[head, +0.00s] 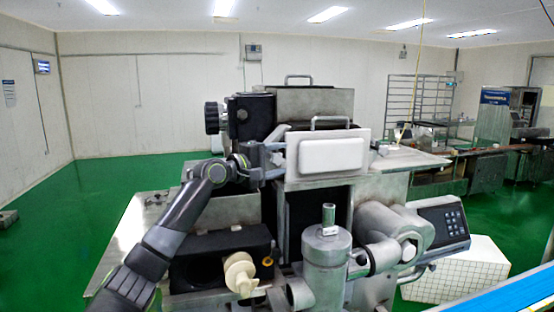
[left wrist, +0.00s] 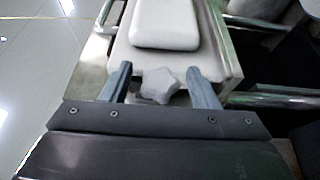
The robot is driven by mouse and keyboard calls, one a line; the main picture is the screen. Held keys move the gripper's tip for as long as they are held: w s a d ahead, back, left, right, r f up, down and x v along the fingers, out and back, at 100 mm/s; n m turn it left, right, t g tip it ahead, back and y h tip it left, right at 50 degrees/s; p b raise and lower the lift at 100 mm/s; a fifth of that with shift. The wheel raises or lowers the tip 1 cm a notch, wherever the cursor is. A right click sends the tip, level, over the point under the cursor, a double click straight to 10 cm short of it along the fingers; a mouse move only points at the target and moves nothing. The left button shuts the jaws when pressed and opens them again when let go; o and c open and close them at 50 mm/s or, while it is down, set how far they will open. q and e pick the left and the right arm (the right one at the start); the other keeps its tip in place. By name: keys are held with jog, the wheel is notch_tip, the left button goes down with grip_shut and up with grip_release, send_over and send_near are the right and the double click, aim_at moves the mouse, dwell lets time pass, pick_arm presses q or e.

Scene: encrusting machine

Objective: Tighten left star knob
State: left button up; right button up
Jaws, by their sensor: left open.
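The left star knob (left wrist: 161,85) is a grey, lobed knob on the near side of the white-panelled block in the left wrist view. My left gripper (left wrist: 162,80) is open, with one finger on each side of the knob. A narrow gap shows beside each finger, and I cannot tell whether either touches it. In the head view my left gripper (head: 280,150) reaches in from the left to the left side of the white panel (head: 332,154). The knob is hidden or too small to make out there. My right gripper is not in view.
The steel machine has a hopper box (head: 305,105) on top and a cylinder (head: 327,255) in front. A control panel (head: 442,221) stands at its right. Green floor is open at the left.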

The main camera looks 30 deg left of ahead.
pick_arm(q)
jog(key=c, duration=1)
jog(key=m+g+y, duration=0.1)
jog(key=g, duration=0.2)
jog(key=shift+r, duration=0.1)
jog(key=g+y, duration=0.1)
jog(key=g, duration=0.1)
jog(key=m+g+y, duration=0.1)
jog(key=g+y, duration=0.1)
jog(key=shift+d+m+g, duration=0.1)
jog(key=shift+m+g, duration=0.2)
jog(key=shift+g, duration=0.1)
jog(key=m+g+y, duration=0.1)
jog(key=g+y, duration=0.1)
jog(key=g, duration=0.1)
jog(key=shift+m+g+y, duration=0.4)
jog(key=shift+g+y, duration=0.8)
jog(key=shift+g, duration=0.2)
